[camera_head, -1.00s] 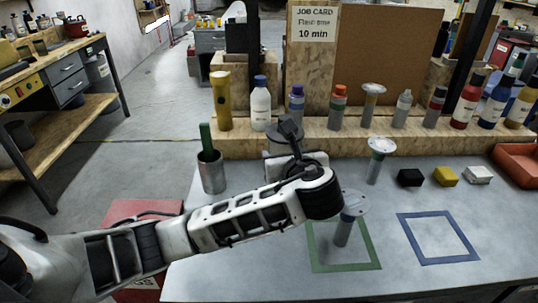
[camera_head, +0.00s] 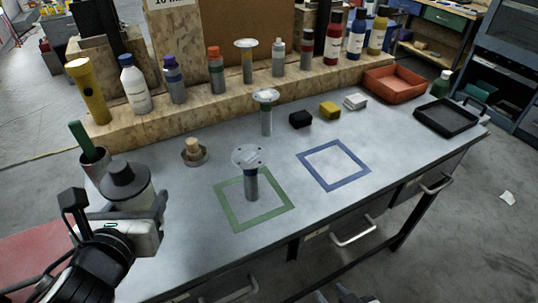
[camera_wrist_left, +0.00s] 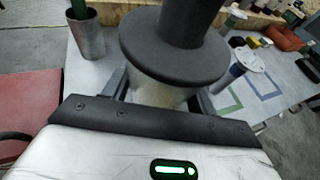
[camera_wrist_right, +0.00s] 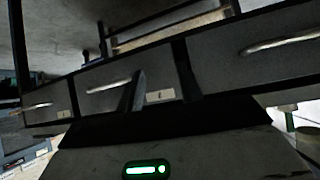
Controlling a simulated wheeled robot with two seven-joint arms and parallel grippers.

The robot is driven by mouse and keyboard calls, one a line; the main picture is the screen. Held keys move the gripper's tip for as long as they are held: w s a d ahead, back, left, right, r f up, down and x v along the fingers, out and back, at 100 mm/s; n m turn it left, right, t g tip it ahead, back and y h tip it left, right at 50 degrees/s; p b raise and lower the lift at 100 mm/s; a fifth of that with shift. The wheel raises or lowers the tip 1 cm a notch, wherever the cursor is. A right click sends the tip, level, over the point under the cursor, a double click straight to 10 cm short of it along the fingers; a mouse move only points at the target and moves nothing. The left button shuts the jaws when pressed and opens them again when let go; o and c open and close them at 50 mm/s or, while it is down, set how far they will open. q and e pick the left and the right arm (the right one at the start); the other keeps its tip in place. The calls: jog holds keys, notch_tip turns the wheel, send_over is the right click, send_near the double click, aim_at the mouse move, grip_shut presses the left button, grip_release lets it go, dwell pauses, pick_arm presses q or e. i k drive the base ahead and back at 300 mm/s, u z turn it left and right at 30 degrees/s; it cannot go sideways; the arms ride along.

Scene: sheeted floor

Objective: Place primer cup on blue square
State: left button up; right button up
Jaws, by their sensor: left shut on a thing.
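The dark top (camera_wrist_left: 175,50) fills the middle of the left wrist view and hides part of the fingers. The blue square outline (camera_head: 363,177) is empty. The green square outline (camera_head: 236,222) holds a grey post with a pale round disc (camera_head: 251,165). A similar disc-topped post (camera_head: 266,118) stands behind. No label tells which is the primer cup. My right gripper (camera_wrist_right: 161,85) faces the drawers, its fingers apart and empty.
A metal cup with a green stick (camera_head: 92,160) and a small dish with a tan plug (camera_head: 194,152) are nearby. Bottles line a wooden ledge (camera_head: 205,112). Black, yellow and white blocks, a red tray (camera_head: 395,86) and a black tray (camera_head: 450,118) lie right. The front right tabletop is clear.

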aim_at(324, 166)
jog(key=u, duration=0.2)
jog(key=k, duration=0.85)
jog(key=z, duration=0.6)
jog(key=i, duration=1)
jog(key=z, duration=0.05)
